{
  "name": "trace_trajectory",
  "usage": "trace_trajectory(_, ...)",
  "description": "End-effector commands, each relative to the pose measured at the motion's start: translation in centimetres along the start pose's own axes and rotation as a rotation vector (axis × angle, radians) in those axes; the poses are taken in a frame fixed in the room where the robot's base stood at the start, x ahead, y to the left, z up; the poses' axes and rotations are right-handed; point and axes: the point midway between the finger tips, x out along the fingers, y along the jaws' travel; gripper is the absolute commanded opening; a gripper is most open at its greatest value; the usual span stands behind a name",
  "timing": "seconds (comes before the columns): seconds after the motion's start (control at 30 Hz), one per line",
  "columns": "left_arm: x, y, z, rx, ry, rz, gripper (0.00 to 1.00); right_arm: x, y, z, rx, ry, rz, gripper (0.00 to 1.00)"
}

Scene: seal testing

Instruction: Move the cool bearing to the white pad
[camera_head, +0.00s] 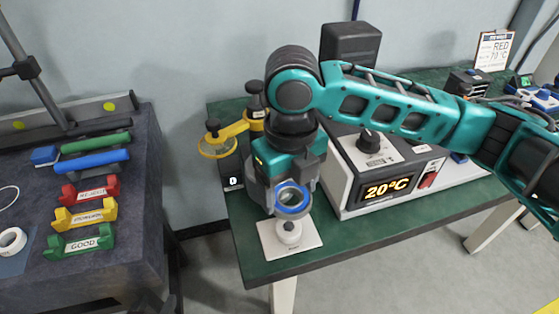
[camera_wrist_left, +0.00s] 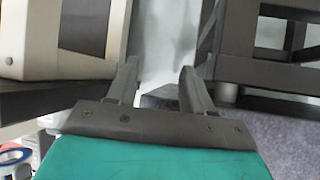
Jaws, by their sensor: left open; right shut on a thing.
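The bearing (camera_head: 292,211) is a metal ring with a blue band. My right gripper (camera_head: 291,188) is shut on it and holds it upright over the white pad (camera_head: 271,240). The pad is a flat square near the front edge of the green bench, with a small round white piece (camera_head: 289,233) on it just below the bearing. I cannot tell whether the bearing touches that piece. My left gripper (camera_wrist_left: 157,85) is open and empty in the left wrist view, and does not show in the head view.
A heater box (camera_head: 352,194) reading 20°C stands right of the pad. A yellow ring-shaped tool (camera_head: 218,147) is behind left. On the left dark table are red (camera_head: 90,190), yellow (camera_head: 84,215) and green (camera_head: 80,241) labelled holders. A gap separates the tables.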

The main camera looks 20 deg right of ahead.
Motion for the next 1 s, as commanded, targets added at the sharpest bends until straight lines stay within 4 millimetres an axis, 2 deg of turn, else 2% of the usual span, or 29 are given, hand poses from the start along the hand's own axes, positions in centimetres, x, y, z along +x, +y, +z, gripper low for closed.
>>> trace_trajectory(0.3,1.3,0.9,3.3,-0.013,-0.039,0.020,0.51,2.7,0.0,0.0,-0.001,-0.002,0.002,0.31)
trace_trajectory(0.57,2.1,2.2,2.4,-0.020,-0.017,0.051,0.51,4.2,0.0,0.0,0.000,-0.002,0.001,0.31)
trace_trajectory(1.0,2.2,2.2,1.5,-0.014,-0.004,0.055,0.51,4.1,0.0,0.0,0.000,-0.002,0.001,0.31)
